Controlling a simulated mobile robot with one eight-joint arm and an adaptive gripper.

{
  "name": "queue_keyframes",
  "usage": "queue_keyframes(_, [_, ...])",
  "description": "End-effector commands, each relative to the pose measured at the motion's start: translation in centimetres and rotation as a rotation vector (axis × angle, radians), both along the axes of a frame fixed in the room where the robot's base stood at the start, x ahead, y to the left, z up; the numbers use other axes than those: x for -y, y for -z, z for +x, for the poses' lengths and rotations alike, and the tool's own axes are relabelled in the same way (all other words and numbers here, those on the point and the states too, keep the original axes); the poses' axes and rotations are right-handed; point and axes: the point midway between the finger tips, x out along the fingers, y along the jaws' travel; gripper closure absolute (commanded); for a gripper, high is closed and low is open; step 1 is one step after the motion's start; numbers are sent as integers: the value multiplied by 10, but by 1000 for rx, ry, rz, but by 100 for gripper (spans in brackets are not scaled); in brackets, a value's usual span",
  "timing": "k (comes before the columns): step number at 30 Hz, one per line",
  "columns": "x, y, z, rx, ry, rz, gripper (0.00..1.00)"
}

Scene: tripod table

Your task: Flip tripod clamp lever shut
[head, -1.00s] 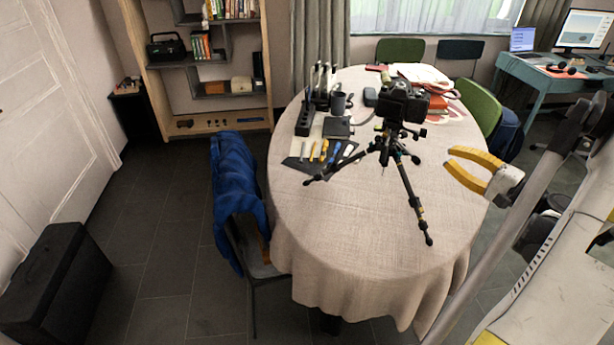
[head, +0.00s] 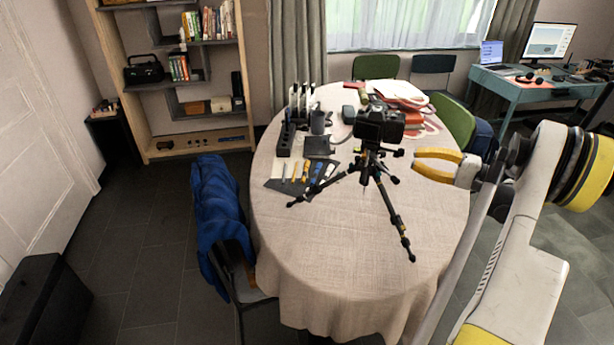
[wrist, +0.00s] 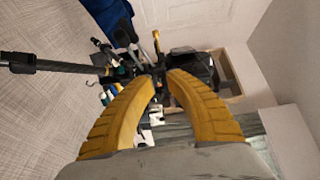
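The black tripod (head: 371,166) stands on the table (head: 330,235) with its legs spread and a black camera (head: 379,126) on top. One leg reaches toward the front of the table. My gripper (head: 415,161) has two yellow fingers, parted and empty, just right of the tripod head and pointing left at it. In the wrist view, the fingers (wrist: 163,78) frame dark tripod parts beyond their tips, and a black tripod leg (wrist: 45,66) extends left. The clamp lever is too small and dark to pick out, so I cannot tell its position or whether a fingertip touches it.
Books and papers (head: 400,92) lie behind. A chair with a blue jacket (head: 218,205) stands at the left. The table front is clear.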

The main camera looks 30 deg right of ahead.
Motion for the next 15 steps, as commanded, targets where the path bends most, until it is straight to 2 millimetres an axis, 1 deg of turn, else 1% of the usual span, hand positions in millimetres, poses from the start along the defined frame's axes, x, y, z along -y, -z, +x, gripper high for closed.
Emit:
queue_keyframes(1, [8,-2,-9,0,3,0,84])
queue_keyframes(6, [31,-2,-39,0,3,0,84])
queue_keyframes(7, [36,-2,-44,0,4,0,84])
queue_keyframes(8, [36,-4,-45,-3,1,-1,84])
queue_keyframes(9, [25,-8,-35,-20,-8,-9,84])
queue_keyframes(15, [-7,-24,-8,-95,-21,-48,84])
